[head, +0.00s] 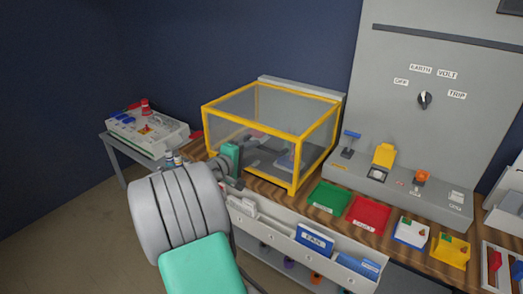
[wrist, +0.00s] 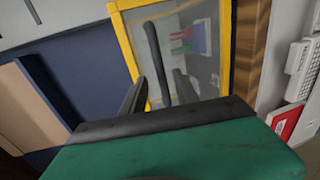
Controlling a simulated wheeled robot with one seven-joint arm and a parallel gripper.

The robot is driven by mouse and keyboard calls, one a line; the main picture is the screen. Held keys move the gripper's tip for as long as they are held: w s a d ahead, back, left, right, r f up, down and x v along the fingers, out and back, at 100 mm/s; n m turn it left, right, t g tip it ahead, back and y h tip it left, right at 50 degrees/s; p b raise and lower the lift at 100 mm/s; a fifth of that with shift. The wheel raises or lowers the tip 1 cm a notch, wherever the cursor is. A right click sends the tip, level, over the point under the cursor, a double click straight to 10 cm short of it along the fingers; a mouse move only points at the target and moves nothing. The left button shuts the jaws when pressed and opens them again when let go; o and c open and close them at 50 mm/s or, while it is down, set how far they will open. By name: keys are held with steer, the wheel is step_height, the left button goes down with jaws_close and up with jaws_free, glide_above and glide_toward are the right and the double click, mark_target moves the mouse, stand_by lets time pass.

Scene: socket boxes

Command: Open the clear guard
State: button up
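The clear guard (head: 262,112) is a see-through box with a yellow frame on the wooden bench, and it looks closed. In the wrist view its yellow frame (wrist: 178,5) surrounds a clear pane. A long dark bar (wrist: 153,45), which looks like a handle, stands in front of the pane. My gripper (head: 240,160) is at the guard's front left, close to the front pane. In the wrist view my gripper (wrist: 159,76) has its two dark fingers apart, with the bar showing between them. I cannot tell whether they touch it.
A grey panel (head: 440,60) with a dial stands behind the bench at the right. Green (head: 328,197) and red (head: 368,214) trays lie right of the guard. A control box (head: 148,133) sits on a side table at the left. Blue and white bins (head: 315,238) line the bench front.

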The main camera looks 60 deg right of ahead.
mark_target(260, 148)
steer(key=x, duration=0.5)
steer(key=shift+d+f, duration=0.1)
steer(key=shift+d, duration=0.1)
steer(key=shift+c, duration=0.2)
jaws_close()
stand_by(1.0)
